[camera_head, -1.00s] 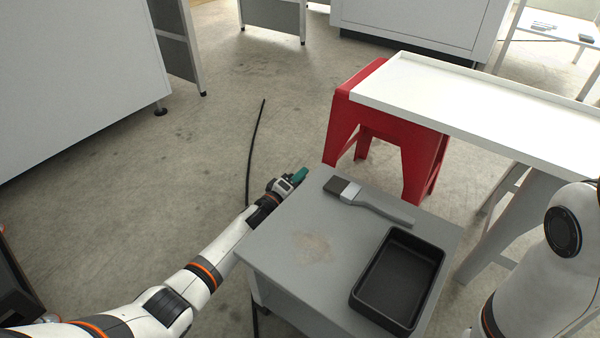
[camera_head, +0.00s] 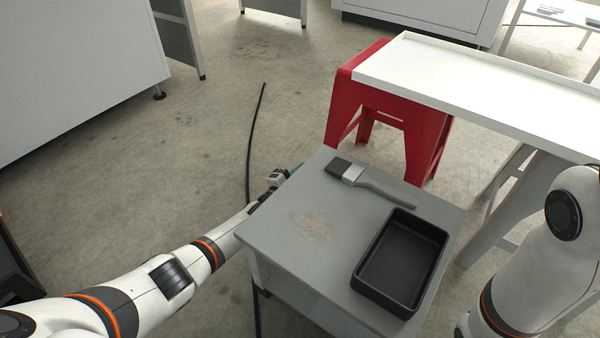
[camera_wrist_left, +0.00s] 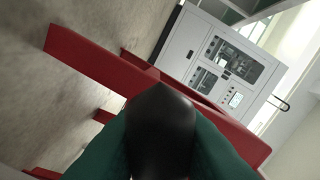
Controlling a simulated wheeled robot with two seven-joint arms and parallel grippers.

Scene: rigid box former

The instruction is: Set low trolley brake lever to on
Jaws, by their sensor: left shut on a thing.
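The low grey trolley (camera_head: 275,257) stands in front of me in the head view. My left gripper (camera_head: 294,169) is at its far left side, partly hidden by the edge of the top. In the left wrist view its green fingers are shut on a black rounded thing (camera_wrist_left: 161,125), which seems to be the brake lever's end. The rest of the lever and any on or off marks are hidden. My right arm shows at the right, but its gripper is out of view.
A paint brush (camera_head: 368,184) and a black tray (camera_head: 364,292) lie on the trolley. A red stool (camera_head: 343,105) and a white table (camera_head: 450,84) stand just beyond. A black cable (camera_head: 251,140) lies on the clear floor left of the gripper.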

